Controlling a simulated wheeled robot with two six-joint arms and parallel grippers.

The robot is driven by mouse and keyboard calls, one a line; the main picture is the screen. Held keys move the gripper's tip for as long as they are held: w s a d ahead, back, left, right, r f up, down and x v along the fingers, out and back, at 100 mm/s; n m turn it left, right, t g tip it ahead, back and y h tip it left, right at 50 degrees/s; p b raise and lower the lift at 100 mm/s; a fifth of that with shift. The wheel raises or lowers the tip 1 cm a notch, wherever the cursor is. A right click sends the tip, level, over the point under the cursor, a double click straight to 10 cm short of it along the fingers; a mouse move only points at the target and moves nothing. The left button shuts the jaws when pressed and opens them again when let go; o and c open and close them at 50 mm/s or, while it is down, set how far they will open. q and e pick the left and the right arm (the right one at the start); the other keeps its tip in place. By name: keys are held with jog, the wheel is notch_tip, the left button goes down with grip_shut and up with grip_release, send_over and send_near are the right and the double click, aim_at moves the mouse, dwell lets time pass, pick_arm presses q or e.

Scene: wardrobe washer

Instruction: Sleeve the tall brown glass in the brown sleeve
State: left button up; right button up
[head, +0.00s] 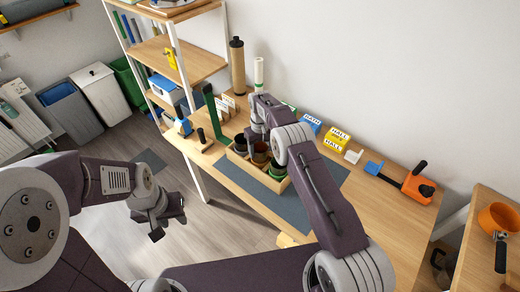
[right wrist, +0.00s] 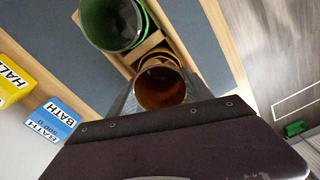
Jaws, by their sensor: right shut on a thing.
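My right gripper (head: 259,143) is at the wooden crate (head: 274,184) on the table. In the right wrist view its two fingers flank a brown glass (right wrist: 160,88), and it is shut on it. I look into the glass's open mouth. A second orange-brown rim (right wrist: 160,58) shows just beyond the glass; I cannot tell whether it is the brown sleeve or how it sits relative to the glass. In the head view the brown glass (head: 261,153) shows beneath the gripper, between a dark cup and a green one. My left gripper (head: 164,222) is open and empty above the floor.
A green cup (right wrist: 110,22) stands in the crate beside the brown glass. A yellow HALL box (head: 336,138) and a blue BATH box (head: 311,122) stand near the wall. A tall green post (head: 212,112) rises left of the crate.

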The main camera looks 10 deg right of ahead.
jog(key=shift+f+b, duration=0.7)
jog(key=shift+f, duration=0.2)
jog(key=o, duration=1.7)
jog(key=shift+c, duration=0.2)
notch_tip(320, 180, up, 9)
jog(key=shift+b, duration=0.3)
